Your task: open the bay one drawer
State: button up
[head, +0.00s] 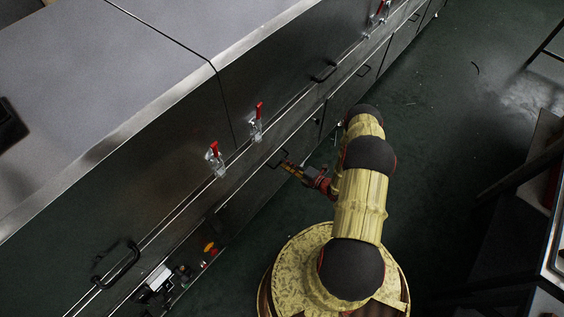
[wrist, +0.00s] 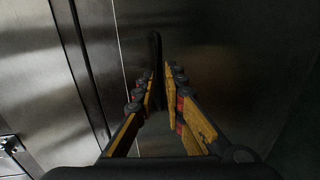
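A long steel cabinet has a lower row of drawer fronts (head: 250,195) with black bar handles. My gripper (head: 284,161) is at one black handle (head: 277,157) on the lower row, below two red-handled latches. In the wrist view, the same handle (wrist: 155,60) stands as a dark bar between and just beyond the fingertips (wrist: 160,72). The fingers are apart, with a gap on each side of the bar. I cannot tell whether they touch it. No bay number is readable.
Red-handled latches (head: 214,152) and (head: 257,113) sit on the upper panels. A bigger handle (head: 116,265) is at the lower left, near a small box and red-yellow button (head: 210,248). Green floor (head: 440,130) is clear to the right; dark racks (head: 525,165) stand at the right edge.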

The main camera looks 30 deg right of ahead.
jog(key=shift+x, duration=1.55)
jog(key=shift+c, duration=0.7)
grip_shut()
